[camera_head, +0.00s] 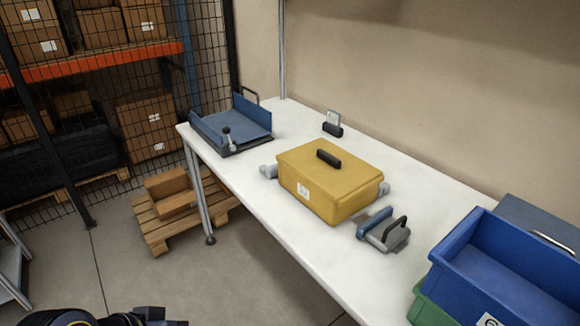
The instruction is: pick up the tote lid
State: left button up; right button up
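A yellow tote (325,192) stands upright on the white table, with a small white label on its front side. Its yellow lid (300,160) lies flat on top, with a black bar handle (328,157) in the middle. The lid appears seated on the tote all round. Dark parts of my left arm show at the bottom left edge, ending in a black piece that may be the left gripper (160,316). Its fingers cannot be made out, and it is well away from the lid. My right gripper is out of view.
Grey rounded pieces (268,171) sit at the tote's sides. A tape dispenser-like tool (388,233) lies in front right. A blue tray device (232,128) is at the far left, a small stand (333,124) behind. Blue (450,262) and green (430,308) bins are at right.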

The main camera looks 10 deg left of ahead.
aim_at(338, 172)
jog(key=l+z, duration=0.1)
jog(key=z, duration=1.4)
jog(key=u, duration=1.5)
jog(key=i+j, duration=0.2)
jog(key=j, duration=0.15)
jog(key=i+j+z, duration=0.15)
jog(key=i+j, duration=0.1)
jog(key=j, duration=0.05)
